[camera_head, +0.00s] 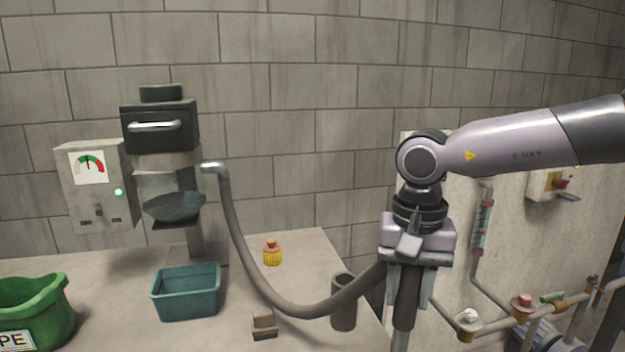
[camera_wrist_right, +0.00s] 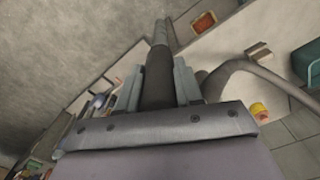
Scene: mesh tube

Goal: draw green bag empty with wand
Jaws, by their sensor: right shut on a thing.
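The green bag (camera_head: 38,308) stands open at the lower left of the head view, partly cut off by the frame, with a white label reading "PE". Its inside is mostly hidden. My right gripper (camera_head: 408,290) points down at the right and is shut on the dark wand (camera_head: 405,312). The wand also shows between the fingers in the right wrist view (camera_wrist_right: 158,80). A grey hose (camera_head: 240,240) runs from the wand to the machine (camera_head: 160,130) with a glass chamber at the back left. My left gripper is not in view.
A teal bin (camera_head: 187,306), a yellow jar with an orange lid (camera_head: 272,253), a small brown block (camera_head: 264,324) and a dark cup (camera_head: 343,312) stand on the table. A gauge box (camera_head: 95,190) is left of the machine. Pipes and valves (camera_head: 522,302) are at the right.

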